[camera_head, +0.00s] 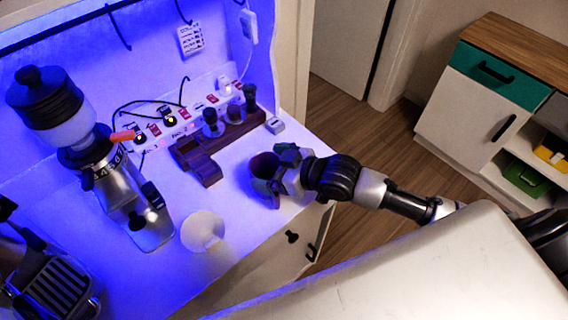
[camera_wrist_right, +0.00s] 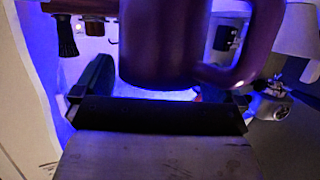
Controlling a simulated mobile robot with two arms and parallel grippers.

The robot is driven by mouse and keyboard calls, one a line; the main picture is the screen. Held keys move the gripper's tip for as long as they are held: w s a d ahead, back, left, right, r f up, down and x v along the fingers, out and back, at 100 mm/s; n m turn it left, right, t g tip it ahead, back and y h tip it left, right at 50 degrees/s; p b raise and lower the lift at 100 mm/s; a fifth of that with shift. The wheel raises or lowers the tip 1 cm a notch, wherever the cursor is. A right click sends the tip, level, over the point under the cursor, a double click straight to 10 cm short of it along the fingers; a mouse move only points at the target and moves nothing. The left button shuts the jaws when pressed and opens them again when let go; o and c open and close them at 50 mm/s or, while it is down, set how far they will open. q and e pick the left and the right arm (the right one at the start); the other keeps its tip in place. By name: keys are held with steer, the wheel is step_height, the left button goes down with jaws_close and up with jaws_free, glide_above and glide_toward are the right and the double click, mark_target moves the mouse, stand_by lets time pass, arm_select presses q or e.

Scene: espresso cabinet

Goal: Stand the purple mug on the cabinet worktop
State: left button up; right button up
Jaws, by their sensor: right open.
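The purple mug (camera_head: 264,164) is at the right part of the white cabinet worktop (camera_head: 240,210), with its dark opening upward. It looks upright; its base is hidden, so I cannot tell whether it touches the worktop. My right gripper (camera_head: 273,176) is open, with its fingers around the mug's near side. In the right wrist view the mug (camera_wrist_right: 172,50) fills the upper middle, with its handle (camera_wrist_right: 245,65) to the right. My right gripper (camera_wrist_right: 162,100) shows there as dark parts below and left of the mug. My left gripper is not in view.
A coffee grinder (camera_head: 110,170) and a white round object (camera_head: 203,231) stand left of the mug. A wooden tool holder (camera_head: 205,160) is just behind it. An espresso machine (camera_head: 45,290) is at bottom left. The worktop's front edge is close to my right gripper.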

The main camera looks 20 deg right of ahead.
steer(key=b+v, duration=0.2)
steer(key=v, duration=1)
stand_by(0.3)
